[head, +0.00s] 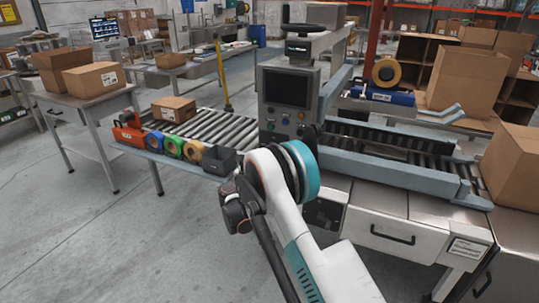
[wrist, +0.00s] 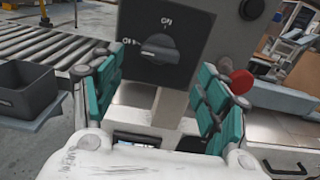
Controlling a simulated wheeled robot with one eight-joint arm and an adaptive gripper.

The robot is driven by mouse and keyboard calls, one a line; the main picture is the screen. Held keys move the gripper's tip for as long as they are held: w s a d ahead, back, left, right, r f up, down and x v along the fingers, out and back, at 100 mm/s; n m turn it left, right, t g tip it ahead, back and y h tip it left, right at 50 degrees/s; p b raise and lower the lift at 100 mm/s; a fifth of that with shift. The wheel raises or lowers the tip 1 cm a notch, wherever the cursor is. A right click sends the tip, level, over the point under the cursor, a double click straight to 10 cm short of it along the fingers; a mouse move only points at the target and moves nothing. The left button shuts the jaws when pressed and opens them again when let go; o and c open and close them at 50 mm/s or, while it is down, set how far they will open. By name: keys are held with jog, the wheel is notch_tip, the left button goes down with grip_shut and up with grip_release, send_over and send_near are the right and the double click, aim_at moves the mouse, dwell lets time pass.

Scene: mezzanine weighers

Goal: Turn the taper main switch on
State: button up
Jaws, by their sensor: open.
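The main switch (wrist: 157,49) is a dark rotary knob on a dark grey plate (wrist: 192,30) in the wrist view. Its pale-marked grip lies roughly level and points left. White lettering sits above it and to its left, too small to read surely. My gripper (wrist: 160,82) is open and empty, its teal fingers on either side, below the knob and apart from it. In the head view my arm hides the gripper and the switch. The taper (head: 385,165) stands behind my arm, with a grey control panel (head: 287,92) carrying a screen and coloured buttons.
A roller conveyor (head: 205,128) runs left, with tape rolls (head: 173,146), a dark bin (head: 219,160) and a carton (head: 174,108) along it. A red round part (wrist: 241,82) is close to the right finger. A large carton (head: 513,165) stands at right. Floor at left is clear.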

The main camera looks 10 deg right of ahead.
jog(key=b+x, duration=0.2)
jog(key=x, duration=0.5)
jog(key=shift+w+d, duration=0.1)
jog(key=shift+c, duration=0.3)
jog(key=c, duration=1)
